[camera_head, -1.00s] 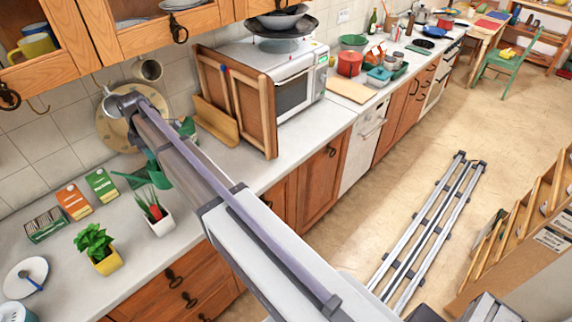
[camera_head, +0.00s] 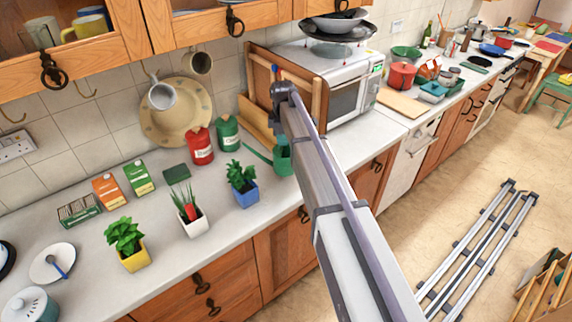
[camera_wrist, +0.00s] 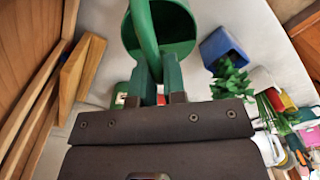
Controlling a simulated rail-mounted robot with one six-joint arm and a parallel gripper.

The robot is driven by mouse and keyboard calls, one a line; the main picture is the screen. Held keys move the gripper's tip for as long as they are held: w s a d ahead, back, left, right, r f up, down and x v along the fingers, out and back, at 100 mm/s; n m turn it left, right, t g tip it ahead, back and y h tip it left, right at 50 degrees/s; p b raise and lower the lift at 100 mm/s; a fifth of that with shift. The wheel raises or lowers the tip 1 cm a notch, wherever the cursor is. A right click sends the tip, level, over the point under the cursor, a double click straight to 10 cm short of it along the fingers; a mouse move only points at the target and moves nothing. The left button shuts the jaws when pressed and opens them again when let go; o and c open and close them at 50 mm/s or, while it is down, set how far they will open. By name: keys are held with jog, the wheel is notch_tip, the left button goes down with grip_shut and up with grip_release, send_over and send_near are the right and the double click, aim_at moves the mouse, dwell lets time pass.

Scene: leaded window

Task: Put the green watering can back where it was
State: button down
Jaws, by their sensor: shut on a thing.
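The green watering can (camera_head: 284,160) is right of the blue pot in the head view, its spout pointing left. In the wrist view the can (camera_wrist: 183,48) shows its round opening and curved handle. My gripper (camera_wrist: 158,80) is shut on the watering can, at its handle. In the head view my arm hides the gripper and part of the can. I cannot tell whether the can's base touches the counter.
A blue pot with a plant (camera_head: 246,194) stands close left of the can. Red (camera_head: 201,147) and green (camera_head: 228,135) canisters stand behind. A wooden rack (camera_head: 262,100) and microwave (camera_head: 352,92) are at the right.

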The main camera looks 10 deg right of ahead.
aim_at(283, 150)
notch_tip(283, 150, down, 5)
jog(key=b, duration=0.4)
jog(key=shift+f, duration=0.1)
jog(key=shift+r+p, duration=0.3)
jog(key=shift+p, duration=0.05)
jog(key=shift+f+b, duration=0.3)
jog(key=c, duration=1.2)
grip_release()
jog(key=shift+r, duration=0.1)
